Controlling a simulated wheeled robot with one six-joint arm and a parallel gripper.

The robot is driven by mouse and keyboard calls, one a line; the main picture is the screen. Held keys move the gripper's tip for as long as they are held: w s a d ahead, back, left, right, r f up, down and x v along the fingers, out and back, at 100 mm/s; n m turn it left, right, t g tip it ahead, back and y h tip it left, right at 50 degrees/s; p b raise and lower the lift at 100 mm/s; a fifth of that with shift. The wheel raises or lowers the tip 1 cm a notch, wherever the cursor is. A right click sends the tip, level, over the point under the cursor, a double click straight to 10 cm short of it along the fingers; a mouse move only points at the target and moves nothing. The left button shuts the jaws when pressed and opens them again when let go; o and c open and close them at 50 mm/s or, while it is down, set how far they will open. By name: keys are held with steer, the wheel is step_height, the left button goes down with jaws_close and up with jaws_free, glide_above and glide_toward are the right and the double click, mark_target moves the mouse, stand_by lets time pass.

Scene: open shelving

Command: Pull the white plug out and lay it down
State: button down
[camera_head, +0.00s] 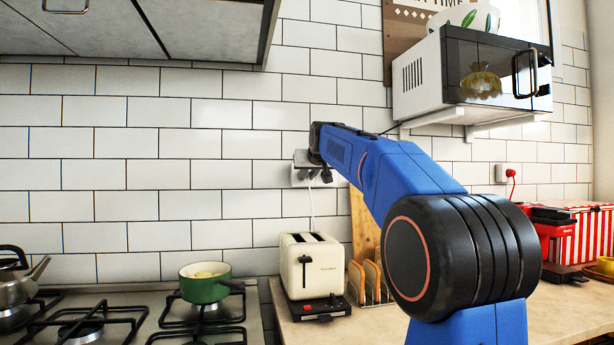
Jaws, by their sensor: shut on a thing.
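My gripper (314,158) is at the white wall socket (298,180) on the tiled wall, seen from behind my blue arm. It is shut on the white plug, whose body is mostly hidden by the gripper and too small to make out. A white cord (312,208) hangs from the socket area down towards the cream toaster (312,266). A dark plug (327,176) shows at the right end of the socket. I cannot tell whether the white plug is still seated in the socket.
A green pot (205,284) sits on the hob at left. A microwave (470,75) is on a wall shelf above right. A red plug (511,173) is further right.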

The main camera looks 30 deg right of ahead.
mark_target(308, 179)
steer(key=shift+s+a, duration=0.25)
steer(key=shift+s, duration=0.55)
steer(key=shift+s+a, duration=0.2)
steer(key=shift+s, duration=0.55)
steer(key=shift+s, duration=0.15)
